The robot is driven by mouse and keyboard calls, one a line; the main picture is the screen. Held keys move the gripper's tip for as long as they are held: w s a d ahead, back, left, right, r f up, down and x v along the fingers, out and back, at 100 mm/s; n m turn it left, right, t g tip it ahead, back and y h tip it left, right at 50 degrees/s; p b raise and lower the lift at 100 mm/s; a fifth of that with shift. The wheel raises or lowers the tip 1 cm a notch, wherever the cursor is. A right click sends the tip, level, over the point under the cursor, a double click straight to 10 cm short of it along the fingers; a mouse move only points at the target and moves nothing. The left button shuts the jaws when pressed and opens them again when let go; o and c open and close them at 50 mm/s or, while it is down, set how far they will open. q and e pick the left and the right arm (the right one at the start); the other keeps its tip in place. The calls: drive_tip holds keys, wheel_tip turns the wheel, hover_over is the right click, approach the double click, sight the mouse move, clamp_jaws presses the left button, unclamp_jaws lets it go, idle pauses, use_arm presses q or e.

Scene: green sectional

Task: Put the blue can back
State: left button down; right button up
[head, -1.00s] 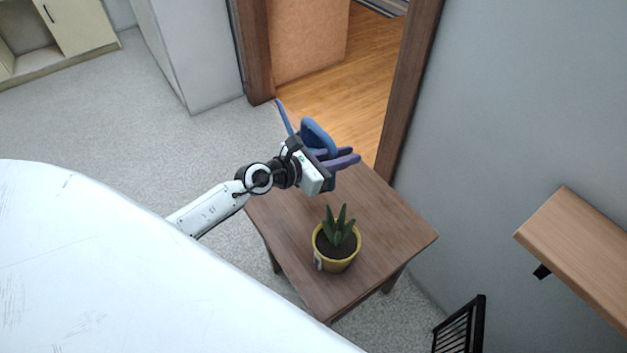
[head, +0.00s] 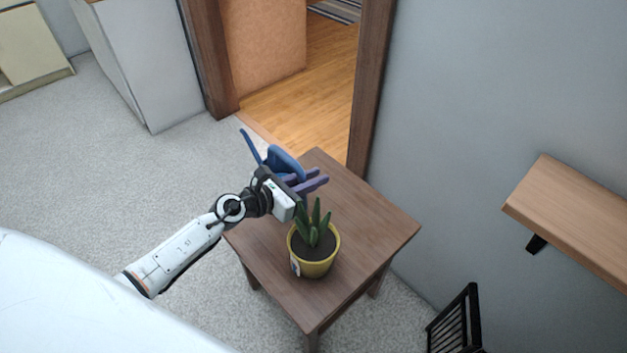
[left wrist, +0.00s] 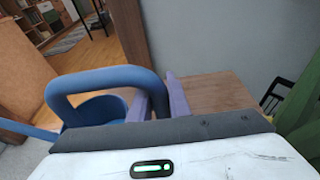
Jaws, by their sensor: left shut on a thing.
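The blue can (head: 286,160) is a watering can with a long thin spout pointing up and left in the head view. My left gripper (head: 316,180) has purple fingers and is shut on the can. In the left wrist view the can's looped blue handle (left wrist: 105,75) reaches the purple fingers (left wrist: 163,100), and my gripper body hides its lower part. In the head view the can shows at the far left part of a brown wooden table (head: 365,220). I cannot tell whether it touches the tabletop. My right gripper is not in view.
A yellow pot (head: 314,262) with a spiky green plant (head: 314,225) stands on the table, close to my left gripper. A wooden wall shelf (head: 575,215) and a black rack (head: 457,322) are at the right. A doorway lies behind the table. The table's right part is clear.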

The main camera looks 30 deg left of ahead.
use_arm(q)
drive_tip(key=c, duration=1.7)
unclamp_jaws()
drive_tip(key=shift+f, duration=0.1)
drive_tip(key=shift+o, duration=0.2)
drive_tip(key=v, duration=1.2)
drive_tip(key=shift+r+p, duration=0.2)
drive_tip(key=shift+p, duration=0.15)
drive_tip(key=shift+a, duration=0.1)
